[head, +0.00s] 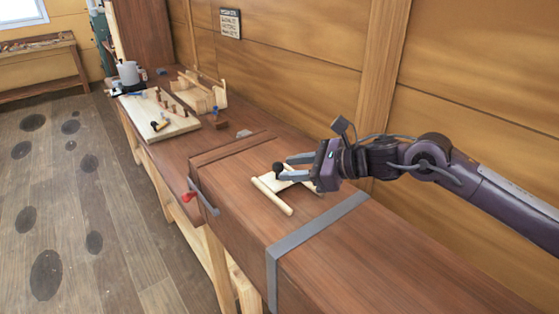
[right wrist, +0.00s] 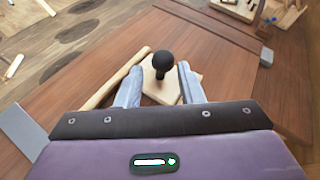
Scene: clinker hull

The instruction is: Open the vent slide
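The vent slide (head: 285,184) is a pale wooden plate between two pale rails on top of a brown wooden chest. A black ball knob (head: 278,168) stands on it. My right gripper (head: 286,167) is over the slide with its fingers apart, reaching toward the knob. In the right wrist view, the knob (right wrist: 163,62) stands between and slightly beyond the fingertips, with a gap to each finger. The slide plate (right wrist: 160,92) shows below it, and one rail (right wrist: 115,80) lies to the left. My gripper hides part of the slide and any opening under it. My left gripper is out of view.
A grey metal strap (head: 318,226) crosses the chest near the slide. A red-ended lever (head: 189,196) sticks out at the chest's left edge. Farther back on the bench are a pale board (head: 160,120) with pegs and a wooden rack (head: 200,95). A wall stands close on the right.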

